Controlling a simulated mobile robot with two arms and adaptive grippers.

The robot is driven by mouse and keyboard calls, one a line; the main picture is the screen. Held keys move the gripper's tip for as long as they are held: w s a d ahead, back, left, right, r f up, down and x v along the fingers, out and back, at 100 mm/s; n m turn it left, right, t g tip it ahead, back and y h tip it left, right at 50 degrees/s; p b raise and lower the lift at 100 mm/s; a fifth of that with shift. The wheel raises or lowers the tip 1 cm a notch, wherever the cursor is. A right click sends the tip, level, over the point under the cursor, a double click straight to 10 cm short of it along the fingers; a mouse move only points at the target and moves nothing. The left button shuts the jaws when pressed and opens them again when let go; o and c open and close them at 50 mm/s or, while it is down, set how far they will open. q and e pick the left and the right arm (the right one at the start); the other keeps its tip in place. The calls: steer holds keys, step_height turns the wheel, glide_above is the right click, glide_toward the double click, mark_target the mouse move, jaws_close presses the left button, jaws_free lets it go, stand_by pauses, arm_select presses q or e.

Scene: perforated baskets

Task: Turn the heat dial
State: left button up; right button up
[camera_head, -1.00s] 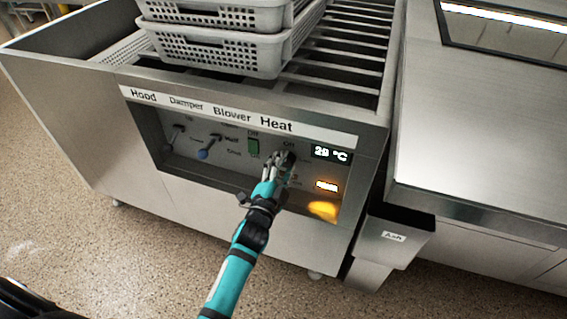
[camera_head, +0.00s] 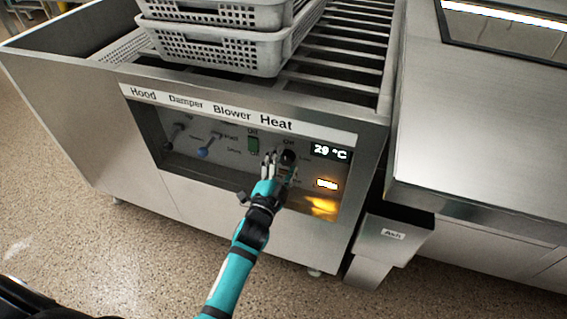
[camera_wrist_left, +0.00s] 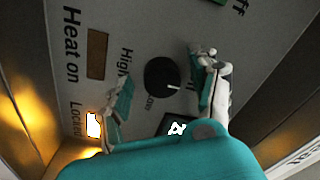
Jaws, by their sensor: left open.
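The black round heat dial (camera_head: 288,157) is on the control panel under the "Heat" label. It also shows in the left wrist view (camera_wrist_left: 162,77), where its white mark points right, towards a label partly hidden by a finger. My left gripper (camera_head: 279,166) is at the panel, just below and in front of the dial. In the left wrist view its open fingers (camera_wrist_left: 163,88) stand on either side of the dial with visible gaps. Contact with the dial is not visible. My right gripper is not in view.
A temperature display (camera_head: 331,152) reads 29 °C, with a lit indicator (camera_head: 327,184) below it. A green blower switch (camera_head: 253,145) and a blue-tipped damper lever (camera_head: 203,152) are left of the dial. Grey perforated baskets (camera_head: 222,50) sit above. An ash box (camera_head: 392,235) stands at right.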

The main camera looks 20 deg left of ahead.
arm_select(q)
steer(key=s, duration=1.2)
steer(key=shift+a+f, duration=0.15)
steer(key=shift+f, duration=0.3)
